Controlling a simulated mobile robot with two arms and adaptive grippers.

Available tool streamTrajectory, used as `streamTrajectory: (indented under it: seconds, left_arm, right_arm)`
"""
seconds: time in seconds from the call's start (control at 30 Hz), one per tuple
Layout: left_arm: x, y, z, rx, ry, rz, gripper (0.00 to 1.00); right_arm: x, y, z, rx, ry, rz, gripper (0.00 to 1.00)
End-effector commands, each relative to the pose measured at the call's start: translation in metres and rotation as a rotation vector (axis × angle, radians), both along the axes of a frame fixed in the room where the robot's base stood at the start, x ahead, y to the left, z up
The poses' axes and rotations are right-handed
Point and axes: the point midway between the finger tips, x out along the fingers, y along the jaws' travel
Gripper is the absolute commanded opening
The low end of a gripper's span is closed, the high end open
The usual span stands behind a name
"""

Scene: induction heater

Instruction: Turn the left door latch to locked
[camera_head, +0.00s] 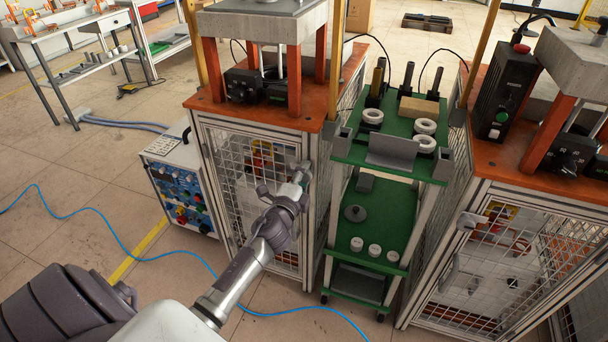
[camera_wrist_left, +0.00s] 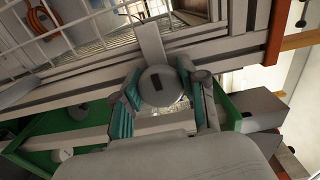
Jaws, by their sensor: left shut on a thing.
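The left cabinet (camera_head: 250,150) has a wire-mesh door in an aluminium frame. Its latch (camera_head: 305,166) is at the door's upper right edge, mostly hidden by my left gripper (camera_head: 298,178). In the left wrist view, the latch (camera_wrist_left: 157,86) is a round grey knob with a dark slot and a flat grey tab. The teal-padded fingers of my left gripper (camera_wrist_left: 158,100) are on both sides of the knob and shut on it. My right gripper is in neither view.
A green shelf cart (camera_head: 350,210) with white rings and parts stands close right of the door. A second mesh cabinet (camera_head: 500,260) is farther right. A blue-panelled power unit (camera_head: 178,185) stands left, and a blue cable (camera_head: 110,235) crosses the floor.

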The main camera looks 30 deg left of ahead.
Motion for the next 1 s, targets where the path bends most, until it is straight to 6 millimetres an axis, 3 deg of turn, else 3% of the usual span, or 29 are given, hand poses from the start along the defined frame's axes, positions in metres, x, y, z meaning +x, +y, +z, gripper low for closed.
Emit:
streamTrajectory:
  seconds: [0.63,0.67,0.7,0.8,1.0]
  left_arm:
    - [-0.0004,-0.0009,-0.0017,0.048,0.015,-0.001,0.07]
    - [-0.0004,-0.0009,-0.0017,0.048,0.015,-0.001,0.45]
    - [-0.0004,-0.0009,-0.0016,0.048,0.015,-0.001,0.52]
    - [-0.0002,-0.0007,-0.0013,0.047,0.013,-0.001,0.68]
    - [-0.0001,-0.0005,-0.0006,0.046,0.012,-0.001,0.68]
  right_arm:
    - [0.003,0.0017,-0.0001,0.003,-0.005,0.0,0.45]
    - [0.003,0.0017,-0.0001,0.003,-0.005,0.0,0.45]
    - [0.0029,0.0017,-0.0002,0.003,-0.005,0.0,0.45]
    - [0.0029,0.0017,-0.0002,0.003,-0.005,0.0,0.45]
    - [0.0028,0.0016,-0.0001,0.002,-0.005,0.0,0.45]
